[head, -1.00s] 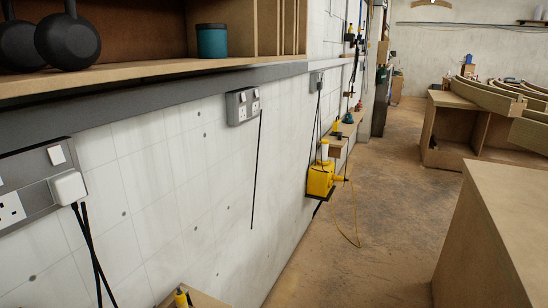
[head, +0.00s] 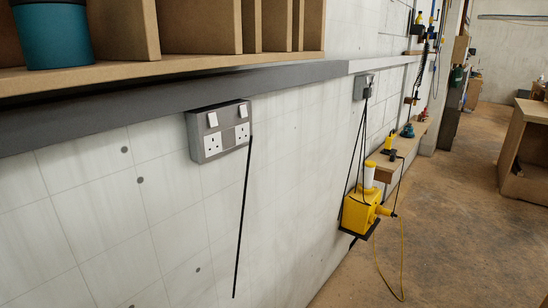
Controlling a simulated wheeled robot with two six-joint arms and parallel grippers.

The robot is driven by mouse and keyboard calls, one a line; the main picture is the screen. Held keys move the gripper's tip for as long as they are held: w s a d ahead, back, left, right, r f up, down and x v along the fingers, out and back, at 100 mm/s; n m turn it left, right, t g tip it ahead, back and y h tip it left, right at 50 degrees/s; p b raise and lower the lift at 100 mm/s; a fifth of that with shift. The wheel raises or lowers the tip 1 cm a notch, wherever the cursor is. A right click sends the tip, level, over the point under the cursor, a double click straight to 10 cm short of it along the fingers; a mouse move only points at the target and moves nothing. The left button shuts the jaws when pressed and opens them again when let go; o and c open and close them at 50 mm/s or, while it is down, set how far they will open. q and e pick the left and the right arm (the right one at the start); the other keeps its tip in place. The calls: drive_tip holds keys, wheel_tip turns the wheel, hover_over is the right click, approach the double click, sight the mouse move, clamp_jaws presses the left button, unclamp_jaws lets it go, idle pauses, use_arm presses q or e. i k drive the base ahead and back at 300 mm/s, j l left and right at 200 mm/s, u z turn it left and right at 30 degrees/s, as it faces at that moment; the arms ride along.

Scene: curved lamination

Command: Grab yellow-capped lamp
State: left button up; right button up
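I cannot pick out a yellow-capped lamp with certainty. A small yellow and dark upright item (head: 390,141) stands on the narrow wooden wall ledge (head: 385,166). Another small yellow-topped item (head: 419,18) is high on the wall at the upper right. A yellow box-like machine (head: 357,214) with a white cylinder (head: 369,175) on top sits low against the wall, on a dark support. Neither of my grippers is in view.
A wooden shelf (head: 180,66) with a teal container (head: 53,38) runs along the left wall. A double socket (head: 220,131) has a black cable hanging down. A yellow cable (head: 377,267) trails onto the floor (head: 460,235), which is open at right. A wooden bench (head: 528,150) stands far right.

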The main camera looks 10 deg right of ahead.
sight(369, 169)
drive_tip(key=i+l, duration=0.35)
drive_tip(key=l, duration=0.2)
drive_tip(key=i+l+u, duration=0.1)
drive_tip(key=i+l, duration=0.25)
drive_tip(key=l, duration=0.2)
drive_tip(key=i+l, duration=0.3)
drive_tip(key=l, duration=0.3)
drive_tip(key=i+l+u, duration=0.1)
drive_tip(key=i+l, duration=0.25)
drive_tip(key=l, duration=0.2)
drive_tip(key=i+l, duration=0.3)
drive_tip(key=l, duration=0.3)
drive_tip(key=i+l+u, duration=0.1)
drive_tip(key=i+l, duration=0.2)
drive_tip(key=l, duration=0.3)
drive_tip(key=i+l, duration=0.25)
drive_tip(key=l, duration=0.4)
drive_tip(key=i+l+u, duration=0.1)
drive_tip(key=i+l, duration=0.2)
drive_tip(key=l, duration=0.3)
